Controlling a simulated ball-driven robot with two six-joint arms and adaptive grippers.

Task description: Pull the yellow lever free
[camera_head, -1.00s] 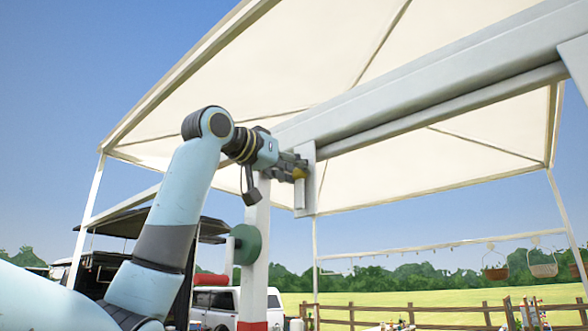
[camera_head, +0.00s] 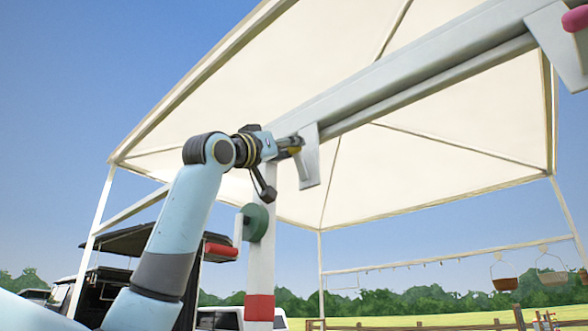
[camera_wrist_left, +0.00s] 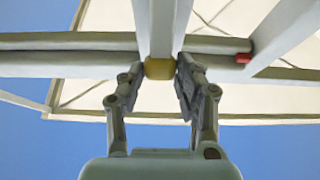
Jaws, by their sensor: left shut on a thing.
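The yellow lever (camera_wrist_left: 160,68) shows in the left wrist view as a short yellow piece under a pale grey bracket. In the head view a bit of it (camera_head: 294,150) shows at the grey bracket plate (camera_head: 310,160) on the rail. My left gripper (camera_head: 290,146) is at that plate, shut on the lever. In the left wrist view the fingertips of the left gripper (camera_wrist_left: 158,75) are on either side of the yellow piece. Much of the lever is hidden by the fingers and plate. My right gripper does not show.
A long grey rail (camera_head: 420,85) runs up to the right under a cream canopy (camera_head: 300,70). A white post with a red band (camera_head: 259,307) and a green wheel (camera_head: 256,222) stands below the gripper. A pink handle (camera_head: 575,19) is at the upper right.

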